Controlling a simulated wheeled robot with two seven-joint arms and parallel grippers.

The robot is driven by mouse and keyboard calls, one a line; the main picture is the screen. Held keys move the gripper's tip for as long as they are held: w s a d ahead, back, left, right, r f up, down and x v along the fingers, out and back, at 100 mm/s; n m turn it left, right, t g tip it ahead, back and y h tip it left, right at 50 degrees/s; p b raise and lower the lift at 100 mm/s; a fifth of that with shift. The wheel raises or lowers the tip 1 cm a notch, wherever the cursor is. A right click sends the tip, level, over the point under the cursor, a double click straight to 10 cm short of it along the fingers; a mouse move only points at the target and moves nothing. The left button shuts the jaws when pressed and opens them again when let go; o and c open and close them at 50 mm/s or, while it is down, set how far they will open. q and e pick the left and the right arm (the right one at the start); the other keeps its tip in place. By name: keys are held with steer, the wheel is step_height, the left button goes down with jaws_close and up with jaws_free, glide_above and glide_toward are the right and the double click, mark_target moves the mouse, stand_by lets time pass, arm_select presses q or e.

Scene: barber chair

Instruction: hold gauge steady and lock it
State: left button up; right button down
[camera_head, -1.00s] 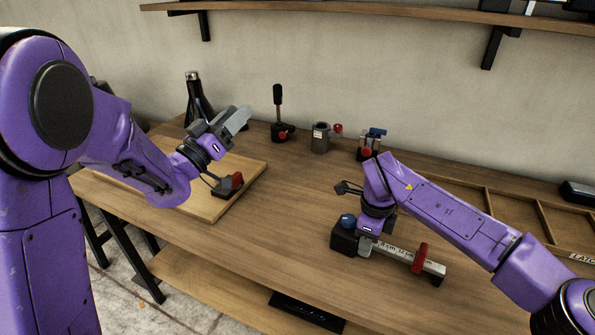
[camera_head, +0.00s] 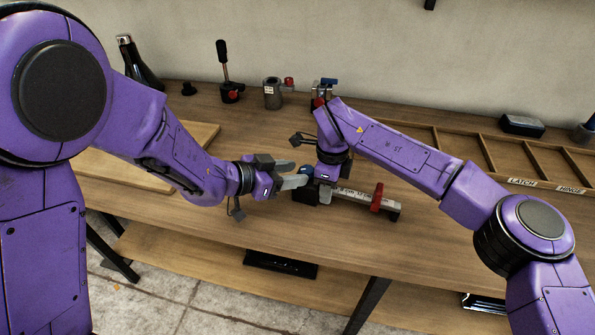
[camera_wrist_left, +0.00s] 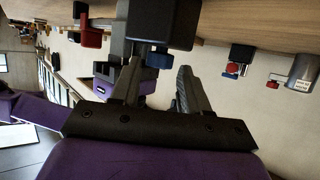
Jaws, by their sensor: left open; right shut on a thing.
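The gauge (camera_head: 352,196) lies on the workbench, a pale ruled bar with a red slider (camera_head: 377,197) and a black end block (camera_head: 303,196) at its left. A blue knob (camera_head: 306,169) sits on the block; it also shows in the left wrist view (camera_wrist_left: 159,59). My right gripper (camera_head: 325,191) is shut on the gauge beside the block, its fingers partly hidden. My left gripper (camera_head: 300,174) is open at the block, its fingers pointing at the blue knob. In the left wrist view the knob appears between the fingertips; contact cannot be told.
Behind stand a black lever device (camera_head: 230,92), a grey cylinder with a red knob (camera_head: 272,93) and a red-blue clamp (camera_head: 320,92). A wooden board (camera_head: 110,165) lies left, a divided tray (camera_head: 485,155) right. The bench front is clear.

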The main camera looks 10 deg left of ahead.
arm_select(q)
steer(key=shift+x, duration=1.1)
steer(key=shift+r, duration=0.1)
steer(key=c, duration=0.7)
steer(key=shift+c, duration=0.2)
steer(key=shift+w+h, duration=0.15)
steer(key=shift+h, duration=0.15)
steer(key=shift+w+a+m+g+h, duration=0.2)
steer(key=shift+m+g+h, duration=0.3)
steer(key=shift+m+g, duration=0.45)
steer(key=shift+w+a+m+g+h, duration=0.15)
steer(key=shift+m+g+h, duration=0.35)
steer(key=shift+m+g, duration=0.4)
steer(key=shift+w+a+m+g+h, duration=0.1)
steer(key=shift+w+m+g+h, duration=0.1)
steer(key=shift+m+g+h, duration=0.5)
steer(key=shift+m+g, duration=0.25)
steer(key=shift+m, duration=0.2)
arm_select(e)
steer(key=shift+s, duration=0.1)
arm_select(q)
steer(key=o, duration=0.7)
steer(key=shift+o, duration=0.2)
